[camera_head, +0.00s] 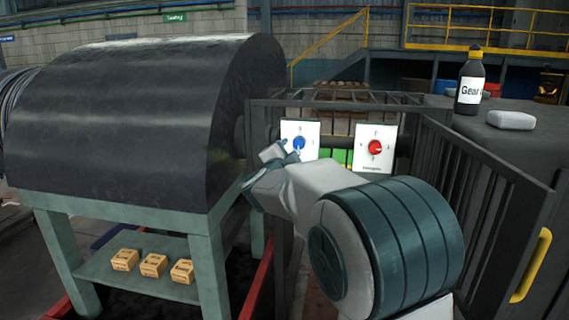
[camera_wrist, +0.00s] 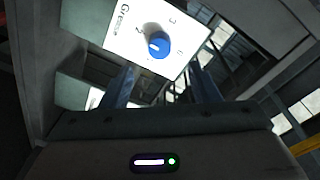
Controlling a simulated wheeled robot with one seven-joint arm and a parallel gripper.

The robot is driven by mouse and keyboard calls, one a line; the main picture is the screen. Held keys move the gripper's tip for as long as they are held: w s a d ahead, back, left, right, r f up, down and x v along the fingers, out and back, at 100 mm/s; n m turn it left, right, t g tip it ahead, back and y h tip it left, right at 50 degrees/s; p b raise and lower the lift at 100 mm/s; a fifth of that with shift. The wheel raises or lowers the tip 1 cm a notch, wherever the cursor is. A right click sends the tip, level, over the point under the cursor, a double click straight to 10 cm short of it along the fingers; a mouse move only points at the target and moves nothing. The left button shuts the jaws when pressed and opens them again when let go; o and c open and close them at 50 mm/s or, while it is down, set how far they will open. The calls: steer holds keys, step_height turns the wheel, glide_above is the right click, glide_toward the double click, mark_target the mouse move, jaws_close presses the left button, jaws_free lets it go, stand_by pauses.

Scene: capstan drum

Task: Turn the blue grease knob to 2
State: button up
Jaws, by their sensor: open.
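The blue grease knob (camera_head: 299,143) sits on a white plate (camera_head: 312,130) on the fence. In the wrist view the knob (camera_wrist: 160,46) is close ahead, on its plate (camera_wrist: 120,32) lettered "Grease", with a 2 and a 3 legible around it. A white mark shows on the knob's face; I cannot tell which number it points to. My gripper (camera_head: 277,152) is just left of and slightly below the knob in the head view. In the wrist view the fingers (camera_wrist: 165,86) are apart and empty, and the knob appears beyond their tips, not between them.
A red knob (camera_head: 375,147) on another white plate is to the right. The large dark drum (camera_head: 130,110) on its green stand is close on the left. Dark fence panels (camera_head: 490,195) flank my arm on the right. A bottle (camera_head: 470,82) and white block (camera_head: 511,120) stand on a grey surface.

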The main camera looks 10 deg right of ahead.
steer(key=v, duration=0.5)
